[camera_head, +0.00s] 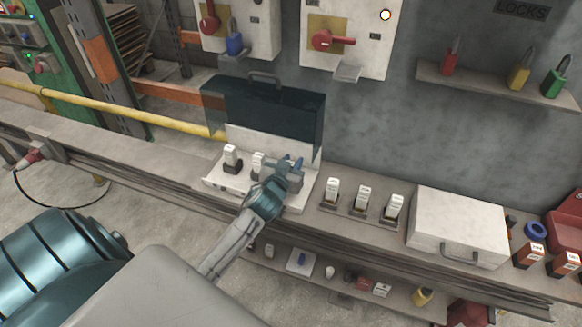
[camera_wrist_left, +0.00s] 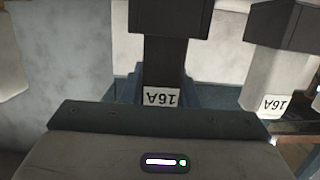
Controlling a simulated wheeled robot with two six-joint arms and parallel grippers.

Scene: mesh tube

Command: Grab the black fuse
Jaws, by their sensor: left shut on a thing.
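The black fuse (camera_wrist_left: 178,60) shows in the left wrist view as a dark block with a 16A label at its end. My left gripper (camera_head: 288,172) is shut on it at the right part of the open fuse box (camera_head: 213,184). The gripper hides the fuse in the head view. I cannot tell whether the fuse is still seated in its holder. A white fuse (camera_wrist_left: 272,92) with a 16A label stands beside it in the left wrist view. Two white fuses, one (camera_head: 231,153) at the far left and one (camera_head: 257,160) nearer the gripper, stand in the box. My right gripper is not in view.
A dark see-through lid (camera_head: 265,110) stands raised behind the box. Several white fuses (camera_head: 362,197) stand on the bench to the right, before a closed white case (camera_head: 458,222). Switch boxes (camera_head: 345,35) hang on the wall. A yellow pipe (camera_head: 120,110) runs at left.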

